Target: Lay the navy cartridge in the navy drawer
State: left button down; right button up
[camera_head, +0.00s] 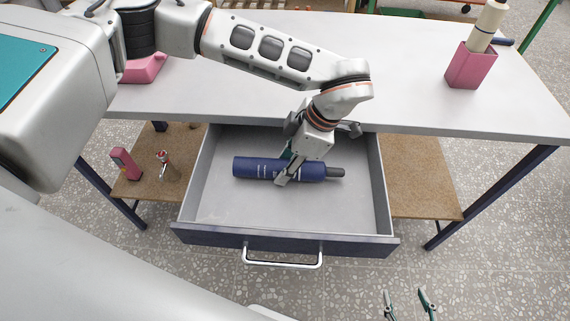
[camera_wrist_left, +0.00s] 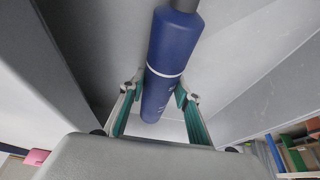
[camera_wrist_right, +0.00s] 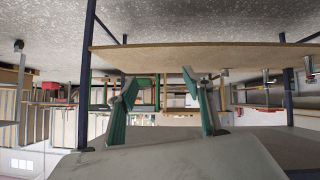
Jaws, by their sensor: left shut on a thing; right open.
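The navy cartridge (camera_head: 252,168) is a dark blue cylinder with white marks and a dark narrow end at the right. It lies lengthwise across the inside of the open navy drawer (camera_head: 285,241), within its walls. My left gripper (camera_head: 287,168) reaches down into the drawer and is shut on the cartridge near its middle. In the left wrist view the cartridge (camera_wrist_left: 172,60) runs between the two green-padded fingers. Whether it touches the drawer floor is hard to tell. My right gripper (camera_head: 410,303) is open and empty, low at the bottom right, in front of the drawer.
The drawer hangs under a white table (camera_head: 420,60). A pink holder (camera_head: 470,66) with a cream bottle (camera_head: 487,25) stands at the table's right. Brown shelves flank the drawer; the left one (camera_head: 150,185) carries a pink item (camera_head: 125,163) and a small tap-like item (camera_head: 164,165).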

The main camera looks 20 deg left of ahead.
pick_arm(q)
jog(key=c, duration=1.5)
grip_release()
jog(key=shift+f, duration=0.15)
jog(key=shift+o, duration=0.2)
pick_arm(e)
jog(key=shift+s+f, duration=0.15)
jog(key=shift+f, duration=0.1)
jog(key=shift+s+f, duration=0.1)
jog(key=shift+s, duration=0.05)
pick_arm(q)
jog(key=p+v, duration=0.1)
jog(key=v, duration=1)
jog(key=shift+w+d+r, duration=0.1)
jog(key=shift+d+r, duration=0.15)
jog(key=shift+r, duration=0.3)
pick_arm(e)
jog(key=shift+r, duration=0.25)
